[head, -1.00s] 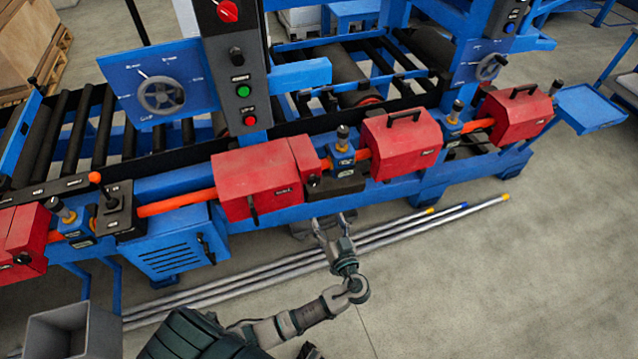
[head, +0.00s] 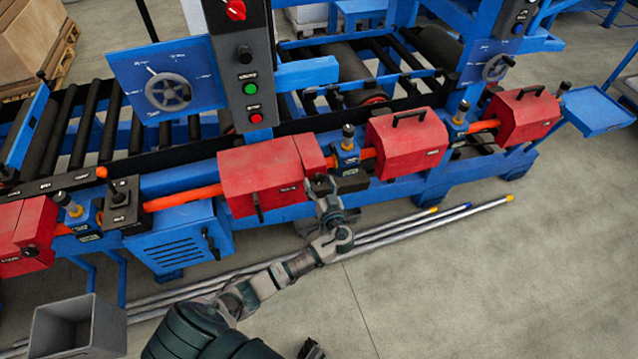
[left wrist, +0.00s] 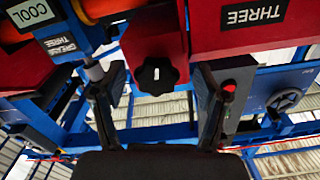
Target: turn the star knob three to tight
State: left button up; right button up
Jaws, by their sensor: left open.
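The star knob (left wrist: 157,76) is black and lobed with a pale mark, under the red housing (left wrist: 245,27) labelled THREE in the left wrist view, where the lettering is upside down. My left gripper (left wrist: 158,80) has its two dark fingers apart, one on each side of the knob, with gaps on both sides. I cannot tell how deep the knob sits between them. In the head view my left gripper (head: 320,184) is at the right end of the middle red housing (head: 262,183); the knob cannot be made out there.
A grease fitting (left wrist: 92,68) stands close beside one finger. A black box with a red button (left wrist: 228,88) is near the other. Another red housing (head: 407,145) stands to the right. Long metal bars (head: 400,229) lie on the floor; a grey bin (head: 80,328) stands lower left.

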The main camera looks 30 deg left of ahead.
pick_arm(q)
jog(key=shift+d, duration=0.25)
jog(key=shift+c, duration=0.5)
jog(key=shift+d+r, duration=0.15)
jog(key=shift+d, duration=0.1)
jog(key=c, duration=0.4)
jog(key=shift+d+r, duration=0.1)
jog(key=shift+d, duration=0.1)
jog(key=c, duration=0.7)
jog(key=shift+o, duration=0.2)
jog(key=shift+s+a, duration=0.1)
jog(key=shift+a, duration=0.2)
pick_arm(e)
jog(key=shift+s+d+f, duration=0.1)
jog(key=shift+s+d, duration=0.3)
jog(key=shift+s, duration=0.2)
